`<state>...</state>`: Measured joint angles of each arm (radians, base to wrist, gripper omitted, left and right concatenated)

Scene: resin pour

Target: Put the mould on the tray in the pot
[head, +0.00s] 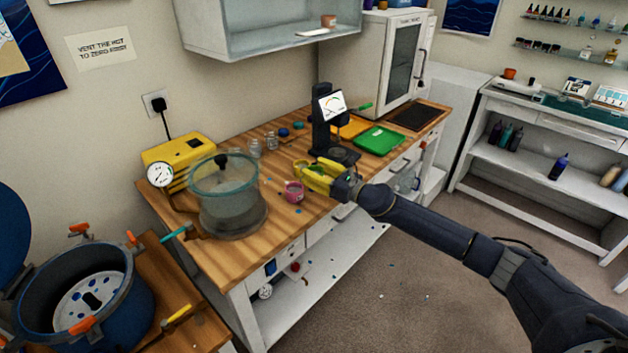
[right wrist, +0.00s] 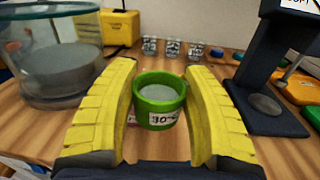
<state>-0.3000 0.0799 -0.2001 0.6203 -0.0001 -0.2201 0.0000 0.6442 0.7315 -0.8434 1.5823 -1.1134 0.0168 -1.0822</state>
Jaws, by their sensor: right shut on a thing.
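My right gripper (head: 312,176) is over the wooden bench in the head view, its yellow fingers low near the front edge. In the right wrist view the fingers (right wrist: 160,100) are shut on a green cup (right wrist: 158,98) with a "30" label and grey contents, upright. The blue pot (head: 77,298) stands open at lower left, with orange clamps and a perforated plate inside. A flat green slab (head: 378,138) and an orange slab (head: 352,128) lie right of the black stand; I cannot tell which is mould or tray. My left gripper is out of view.
A glass chamber (head: 228,198) stands between the gripper and the pot, beside a yellow unit (head: 178,150) and a gauge (head: 160,174). A pink cup (head: 293,191) is close to the gripper. A black stand (head: 326,125) is behind it. Small clear cups (right wrist: 172,48) stand at the back.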

